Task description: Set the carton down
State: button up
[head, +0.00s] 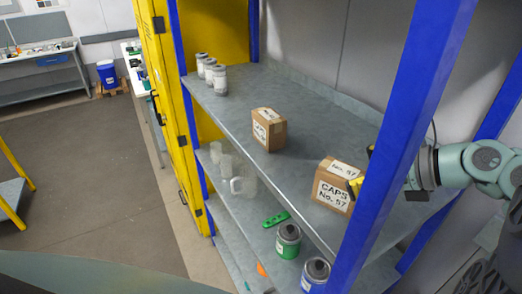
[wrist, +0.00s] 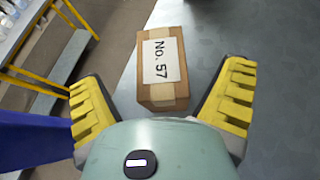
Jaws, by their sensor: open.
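A brown carton (head: 334,187) labelled "CAPS No. 57" stands upright on the grey upper shelf (head: 330,115), near its front edge in the head view. My gripper (head: 363,170) is at its right side, partly hidden behind the blue rack post. In the wrist view the same carton (wrist: 163,66) lies ahead, between the lines of the spread yellow fingers. My gripper (wrist: 163,98) is open, with a clear gap on both sides of the carton.
A second brown carton (head: 268,131) stands further along the shelf, with several grey cans (head: 211,73) at its far end. The blue post (head: 405,125) rises close to my gripper. Shelf between the cartons is clear.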

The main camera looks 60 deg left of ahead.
jog(key=b+v, duration=0.4)
jog(key=v, duration=0.4)
jog(key=shift+d+r, duration=0.1)
jog(key=shift+d, duration=0.1)
